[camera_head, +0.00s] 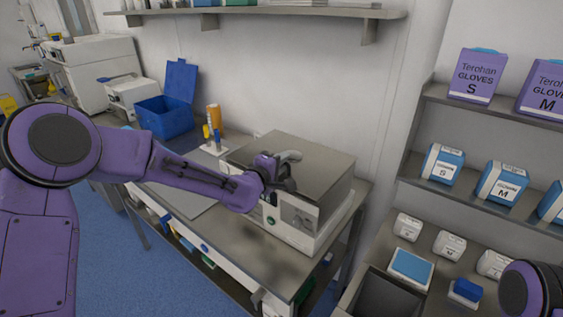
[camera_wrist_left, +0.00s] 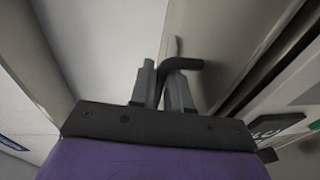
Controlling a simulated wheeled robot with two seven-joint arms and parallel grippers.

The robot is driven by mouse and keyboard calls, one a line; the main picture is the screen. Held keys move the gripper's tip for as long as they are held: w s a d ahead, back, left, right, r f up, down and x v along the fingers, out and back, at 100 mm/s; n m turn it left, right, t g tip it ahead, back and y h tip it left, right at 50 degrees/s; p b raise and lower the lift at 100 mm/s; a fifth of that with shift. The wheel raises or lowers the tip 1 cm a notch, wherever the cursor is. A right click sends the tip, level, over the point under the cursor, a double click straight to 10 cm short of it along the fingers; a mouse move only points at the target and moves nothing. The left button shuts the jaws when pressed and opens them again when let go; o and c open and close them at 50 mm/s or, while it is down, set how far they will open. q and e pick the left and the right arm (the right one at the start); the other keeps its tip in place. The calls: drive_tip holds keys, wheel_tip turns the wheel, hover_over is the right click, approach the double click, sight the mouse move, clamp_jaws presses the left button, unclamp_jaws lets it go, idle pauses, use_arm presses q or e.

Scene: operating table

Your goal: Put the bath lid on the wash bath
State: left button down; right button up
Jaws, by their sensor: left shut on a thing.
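The bath lid (camera_head: 325,163) is a grey metal cover with a broad, flat top. It is over the white wash bath (camera_head: 318,238) on the bench; I cannot tell whether it is fully seated. My left gripper (camera_head: 284,173) is at the lid's front left, by a grey curved handle (camera_head: 291,156). In the left wrist view, my left gripper (camera_wrist_left: 163,88) is shut on a dark bent bar (camera_wrist_left: 184,64), which seems to be the lid's handle. The bath's inside is hidden. My right gripper is out of view.
A blue open box (camera_head: 163,114), an orange bottle (camera_head: 214,117) and a small bottle stand (camera_head: 214,147) are at the bench's back left. A wall shelf (camera_head: 270,11) hangs above. Shelves with glove boxes (camera_head: 476,77) and jars (camera_head: 408,227) stand at the right.

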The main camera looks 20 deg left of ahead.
use_arm(q)
drive_tip(key=shift+f, duration=0.2)
drive_tip(key=c, duration=1)
unclamp_jaws()
drive_tip(key=shift+f, duration=0.1)
drive_tip(key=shift+s, duration=0.1)
